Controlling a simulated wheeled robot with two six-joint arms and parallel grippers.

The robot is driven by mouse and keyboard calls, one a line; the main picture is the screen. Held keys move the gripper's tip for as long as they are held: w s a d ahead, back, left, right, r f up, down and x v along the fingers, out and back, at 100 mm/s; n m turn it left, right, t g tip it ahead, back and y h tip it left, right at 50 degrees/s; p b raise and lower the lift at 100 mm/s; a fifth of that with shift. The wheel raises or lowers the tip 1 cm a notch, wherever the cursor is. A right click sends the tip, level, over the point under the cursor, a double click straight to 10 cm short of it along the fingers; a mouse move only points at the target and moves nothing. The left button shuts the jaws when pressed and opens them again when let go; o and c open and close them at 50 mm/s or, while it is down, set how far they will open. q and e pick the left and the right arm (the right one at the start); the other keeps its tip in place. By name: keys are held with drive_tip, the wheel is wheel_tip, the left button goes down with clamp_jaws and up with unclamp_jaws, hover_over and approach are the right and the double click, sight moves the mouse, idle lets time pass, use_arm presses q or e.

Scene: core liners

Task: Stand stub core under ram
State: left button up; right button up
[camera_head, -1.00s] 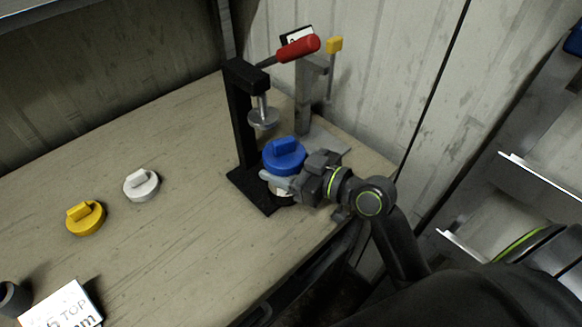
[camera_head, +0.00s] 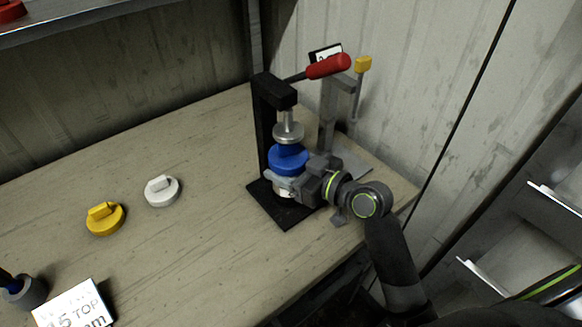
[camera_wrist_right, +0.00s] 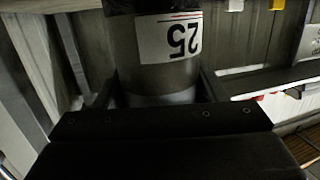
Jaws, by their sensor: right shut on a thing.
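The black press (camera_head: 268,130) stands on the bench, with a red-handled lever (camera_head: 328,66) on top. Its ram (camera_head: 288,132), a silver disc, hangs from the press arm. The stub core (camera_head: 284,192) has a blue cap (camera_head: 289,160) and is upright over the press base (camera_head: 284,218), below the ram. The ram's disc overlaps the cap's top in the head view; I cannot tell whether they touch. My right gripper (camera_head: 296,187) is shut around the core's body from the right. The right wrist view shows the core (camera_wrist_right: 165,60) between the fingers, its label reading 25. My left gripper is not in view.
A yellow cap (camera_head: 104,218) and a white cap (camera_head: 162,190) lie on the bench (camera_head: 190,250) to the left. A white sign (camera_head: 75,308) and a dark cylinder (camera_head: 27,292) are at the front left. A grey stand (camera_head: 335,110) with a yellow-topped rod is behind the press.

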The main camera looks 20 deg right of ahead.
idle(0.3)
drive_tip(key=o, duration=1.2)
drive_tip(key=shift+f, duration=0.15)
drive_tip(key=shift+s+d, duration=0.1)
drive_tip(key=shift+s, duration=0.1)
drive_tip(key=p+v, duration=0.1)
drive_tip(key=v, duration=0.8)
drive_tip(key=shift+s+d, duration=0.15)
drive_tip(key=shift+s, duration=0.1)
idle(1.1)
idle(0.3)
drive_tip(key=s+d, duration=0.2)
drive_tip(key=s, duration=0.5)
drive_tip(key=shift+s+d+b, duration=0.3)
drive_tip(key=shift+d+b, duration=0.05)
drive_tip(key=shift+d, duration=0.05)
idle(0.4)
idle(0.5)
